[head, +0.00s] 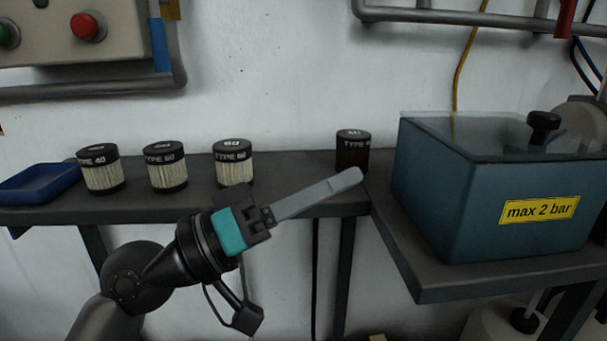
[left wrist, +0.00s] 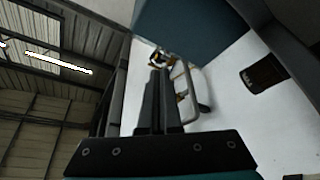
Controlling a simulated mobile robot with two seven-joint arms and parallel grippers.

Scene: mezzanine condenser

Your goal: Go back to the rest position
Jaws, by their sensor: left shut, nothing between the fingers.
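My left gripper (head: 352,178) reaches up and to the right in the head view, in front of the shelf's front edge. Its two grey fingers lie together, with nothing between them. In the left wrist view the dark fingers (left wrist: 160,100) are also side by side and empty. My right gripper does not show in either view.
On the dark shelf (head: 293,194) stand several upright cartridges, including the TYPE 40 one (head: 101,171) and a dark one (head: 352,151), beside a blue tray (head: 40,184). A blue tank (head: 450,205) with a clear lid and a black knob (head: 543,128) stands at right.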

